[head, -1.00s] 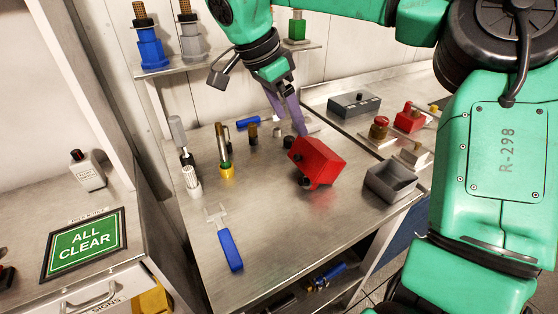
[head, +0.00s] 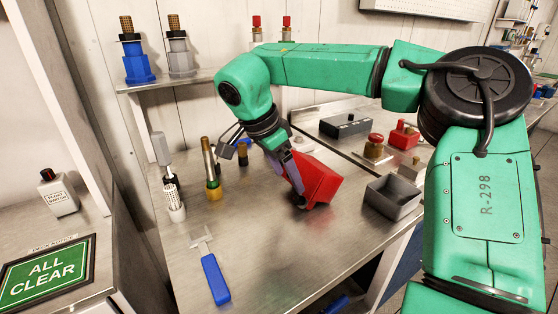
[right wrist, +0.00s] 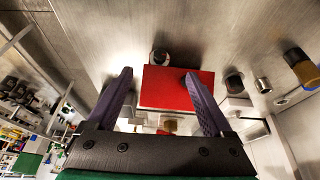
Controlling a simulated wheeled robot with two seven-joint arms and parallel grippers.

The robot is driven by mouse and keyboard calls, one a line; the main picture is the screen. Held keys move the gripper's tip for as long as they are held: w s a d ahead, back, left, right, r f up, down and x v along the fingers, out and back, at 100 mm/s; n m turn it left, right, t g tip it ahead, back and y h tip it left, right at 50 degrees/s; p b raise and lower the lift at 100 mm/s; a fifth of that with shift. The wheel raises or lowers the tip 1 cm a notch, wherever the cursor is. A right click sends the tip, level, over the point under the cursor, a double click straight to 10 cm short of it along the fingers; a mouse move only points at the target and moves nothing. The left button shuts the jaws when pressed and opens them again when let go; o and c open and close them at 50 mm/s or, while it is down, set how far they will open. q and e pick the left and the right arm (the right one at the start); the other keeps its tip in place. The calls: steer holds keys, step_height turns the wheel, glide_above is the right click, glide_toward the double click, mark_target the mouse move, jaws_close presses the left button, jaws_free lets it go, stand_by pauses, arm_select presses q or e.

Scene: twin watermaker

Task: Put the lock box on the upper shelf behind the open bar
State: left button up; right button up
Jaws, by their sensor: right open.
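The red box (head: 322,178), which I take for the lock box, stands on the metal bench, looking tilted in the head view. My right gripper (head: 291,178) is at its left side, fingers pointing down. In the right wrist view the two purple fingers (right wrist: 158,76) are apart, with the red box (right wrist: 178,88) between and beyond their tips. I cannot tell whether they touch it. A shelf (head: 205,76) runs along the wall above the bench. I cannot make out an open bar. My left gripper is not in view.
A blue fitting (head: 138,64) and a grey one (head: 180,58) stand on the shelf. A grey tray (head: 393,198) is right of the box. Upright tools (head: 211,170) stand to its left.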

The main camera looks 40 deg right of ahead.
mark_target(297, 196)
steer(key=x, duration=0.9)
steer(key=shift+f, duration=0.15)
steer(key=shift+c, duration=0.3)
jaws_close()
stand_by(0.8)
